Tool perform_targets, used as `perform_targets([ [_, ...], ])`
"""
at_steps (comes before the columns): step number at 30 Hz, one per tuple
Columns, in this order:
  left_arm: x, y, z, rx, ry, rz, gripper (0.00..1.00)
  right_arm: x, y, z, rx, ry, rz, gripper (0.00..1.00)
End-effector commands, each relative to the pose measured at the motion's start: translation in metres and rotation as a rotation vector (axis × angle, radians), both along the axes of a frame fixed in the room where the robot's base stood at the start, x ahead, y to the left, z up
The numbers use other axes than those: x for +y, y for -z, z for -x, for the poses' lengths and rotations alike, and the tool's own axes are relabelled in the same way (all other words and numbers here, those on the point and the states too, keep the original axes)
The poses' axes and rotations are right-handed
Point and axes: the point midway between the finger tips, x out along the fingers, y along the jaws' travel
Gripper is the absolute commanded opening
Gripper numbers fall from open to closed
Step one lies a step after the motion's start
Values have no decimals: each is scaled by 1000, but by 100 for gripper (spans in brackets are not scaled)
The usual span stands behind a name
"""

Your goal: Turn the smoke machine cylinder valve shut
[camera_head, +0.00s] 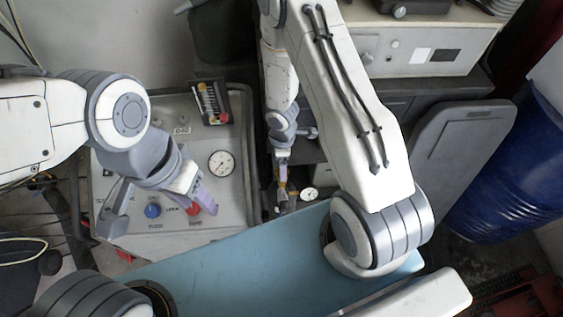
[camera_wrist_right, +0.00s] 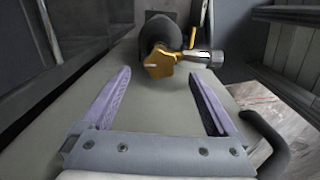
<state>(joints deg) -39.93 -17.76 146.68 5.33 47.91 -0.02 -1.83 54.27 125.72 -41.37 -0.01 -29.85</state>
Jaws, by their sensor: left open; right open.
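The valve's gold star-shaped knob (camera_wrist_right: 160,64) faces me in the right wrist view, on a dark rounded body with a metal fitting (camera_wrist_right: 200,58) at its right. My right gripper (camera_wrist_right: 157,88) is open, with its lilac fingers on either side of the line to the knob. The knob lies just beyond the fingertips, with nothing between them. In the head view my right gripper (camera_head: 282,172) points down at a small bit of gold (camera_head: 281,189) beside a round gauge (camera_head: 309,194). My left gripper (camera_head: 203,197) is open above a control panel, away from the valve.
The grey control panel (camera_head: 225,195) has a gauge (camera_head: 222,163), a blue button (camera_head: 152,211) and a red button (camera_head: 194,209). A blue-grey surface (camera_head: 240,268) lies in front. A blue drum (camera_head: 515,165) stands at the right. A dark curved handle (camera_wrist_right: 268,140) is right of my right gripper.

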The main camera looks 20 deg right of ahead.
Motion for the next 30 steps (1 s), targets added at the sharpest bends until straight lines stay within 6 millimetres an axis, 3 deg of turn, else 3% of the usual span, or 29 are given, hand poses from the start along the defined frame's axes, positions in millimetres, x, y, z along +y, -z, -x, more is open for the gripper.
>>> perform_targets([
  [1, 0, -17, 0, 0, 0, 0, 50, 0, -17, 0, 0, 0, 0, 94],
  [3, 0, -29, 0, 0, -1, 0, 50, 0, -29, 0, 0, 0, 0, 94],
  [12, 0, -66, 0, 0, -3, 0, 50, 0, -65, 0, -1, 1, -1, 94],
  [30, 0, -67, 0, 0, -3, 0, 50, 0, -67, 0, -1, 1, -1, 94],
])
